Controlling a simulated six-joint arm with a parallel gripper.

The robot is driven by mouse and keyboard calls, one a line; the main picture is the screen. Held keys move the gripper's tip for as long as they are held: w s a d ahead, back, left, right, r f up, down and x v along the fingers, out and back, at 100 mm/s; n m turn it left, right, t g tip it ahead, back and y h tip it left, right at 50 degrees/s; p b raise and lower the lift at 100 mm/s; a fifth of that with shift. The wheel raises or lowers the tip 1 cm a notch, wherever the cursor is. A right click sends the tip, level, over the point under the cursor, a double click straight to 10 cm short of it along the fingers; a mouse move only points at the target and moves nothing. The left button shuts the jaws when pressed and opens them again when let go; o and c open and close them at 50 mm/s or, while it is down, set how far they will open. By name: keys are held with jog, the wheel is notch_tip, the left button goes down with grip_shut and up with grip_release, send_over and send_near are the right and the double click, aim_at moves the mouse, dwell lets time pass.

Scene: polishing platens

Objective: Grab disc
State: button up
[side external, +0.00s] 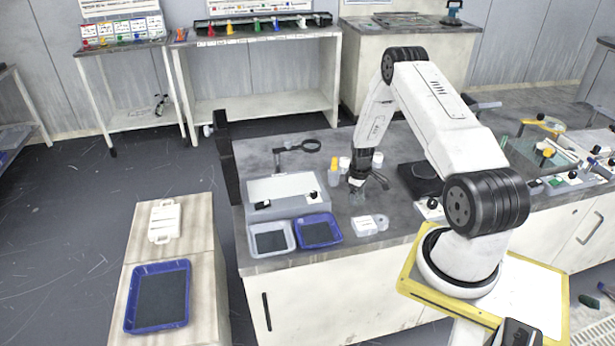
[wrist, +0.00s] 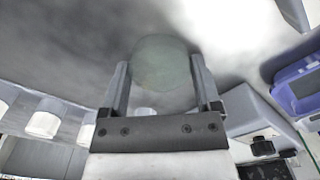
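A pale, greenish, translucent disc (wrist: 162,68) shows in the wrist view between and just beyond my fingertips. In the side external view my gripper (side external: 364,187) is low over the grey bench top, pointing down, with its fingers spread apart. In the wrist view the two fingers of my gripper (wrist: 160,66) stand on either side of the disc, close to its edges. Whether they touch it is not clear. The disc is small and faint in the side view, near the fingers.
A yellow-capped bottle (side external: 334,172) and white containers stand close behind my gripper. A magnifier (side external: 311,145) stands behind. Some bench is bare around my gripper.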

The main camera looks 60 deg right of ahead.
jog(key=shift+c, duration=1.3)
jog(key=shift+r, duration=0.1)
jog(key=shift+r, duration=0.65)
jog(key=s+a+r, duration=0.9)
jog(key=s+r, duration=0.1)
jog(key=r, duration=0.1)
jog(key=shift+s+r, duration=0.25)
jog(key=shift+s, duration=0.1)
